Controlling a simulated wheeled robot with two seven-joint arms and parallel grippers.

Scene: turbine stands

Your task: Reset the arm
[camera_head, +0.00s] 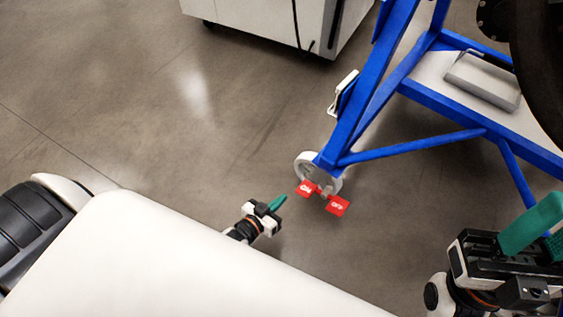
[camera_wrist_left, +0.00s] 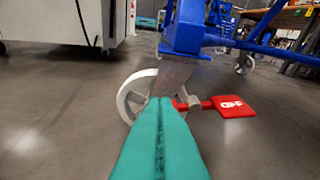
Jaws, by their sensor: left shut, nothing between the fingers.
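My left gripper (camera_head: 279,203) is low over the floor, just left of a caster wheel (camera_head: 312,167) with red pedals on a blue stand. Its teal fingers are pressed together and empty. In the left wrist view the shut fingertips (camera_wrist_left: 160,102) overlap the caster wheel (camera_wrist_left: 130,100), and a red pedal (camera_wrist_left: 229,106) shows to their right. The head view shows two red pedals, the left one (camera_head: 306,188) and the right one (camera_head: 337,205). My right gripper (camera_head: 548,228) is at the lower right edge, partly cut off, with its teal fingers apart and nothing seen between them.
The blue stand frame (camera_head: 410,150) fills the upper right, with a grey plate (camera_head: 484,82) on it. A white wheeled cabinet (camera_head: 262,20) stands at the top. The grey floor (camera_head: 170,130) between is clear.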

